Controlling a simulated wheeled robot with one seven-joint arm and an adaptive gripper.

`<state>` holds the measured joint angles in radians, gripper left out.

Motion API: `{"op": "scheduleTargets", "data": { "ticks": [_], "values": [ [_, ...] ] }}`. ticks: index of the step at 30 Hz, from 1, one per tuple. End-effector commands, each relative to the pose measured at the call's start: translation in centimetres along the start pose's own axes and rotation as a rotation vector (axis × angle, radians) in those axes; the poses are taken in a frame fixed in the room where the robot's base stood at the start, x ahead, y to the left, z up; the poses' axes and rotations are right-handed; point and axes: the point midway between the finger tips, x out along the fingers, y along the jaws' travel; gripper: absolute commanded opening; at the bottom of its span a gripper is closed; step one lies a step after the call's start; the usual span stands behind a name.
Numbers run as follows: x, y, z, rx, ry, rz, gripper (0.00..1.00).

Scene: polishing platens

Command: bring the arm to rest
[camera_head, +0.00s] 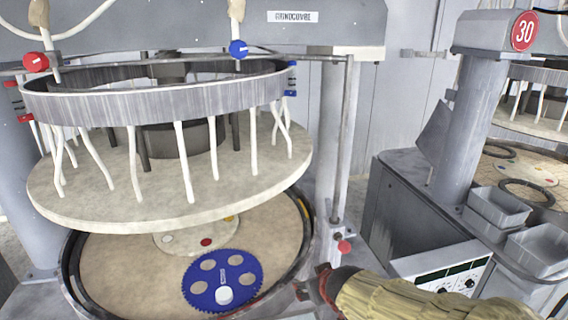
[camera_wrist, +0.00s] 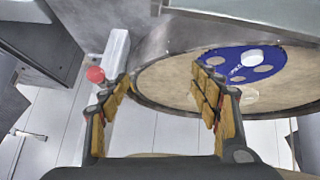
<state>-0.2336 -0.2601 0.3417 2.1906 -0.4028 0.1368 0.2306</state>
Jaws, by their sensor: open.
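My gripper (camera_head: 318,287) shows at the bottom of the head view, at the right edge of the lower platen, with my yellowish arm sleeve running to the right. In the wrist view my gripper (camera_wrist: 160,105) has its two yellow-padded fingers spread wide apart. Nothing is held between them. A blue toothed disc (camera_head: 222,281) with round holes and a white piece on it lies on the lower platen (camera_head: 120,270). The blue disc also shows in the wrist view (camera_wrist: 240,62), beyond the right finger.
A raised round upper plate (camera_head: 100,190) with a metal ring (camera_head: 150,103) and white hoses hangs over the lower platen. A red knob (camera_head: 344,246) on a post is close to my gripper. To the right stand a control panel (camera_head: 445,275), grey bins (camera_head: 497,207) and a second machine.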

Motion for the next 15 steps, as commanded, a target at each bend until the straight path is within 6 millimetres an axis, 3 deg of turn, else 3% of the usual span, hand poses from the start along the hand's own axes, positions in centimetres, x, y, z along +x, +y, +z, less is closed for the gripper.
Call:
{"op": "scheduleTargets", "data": {
  "ticks": [3, 6, 12, 15],
  "values": [
    [-4.0, 3.5, 4.9, 0.097, -0.058, 0.075, 0.63],
    [-7.5, 4.7, 9.3, 0.176, -0.115, 0.105, 0.63],
    [-13.0, 3.9, 17.7, 0.297, -0.209, 0.098, 0.63],
    [-14.5, 2.8, 20.4, 0.331, -0.238, 0.080, 0.63]
  ]
}}
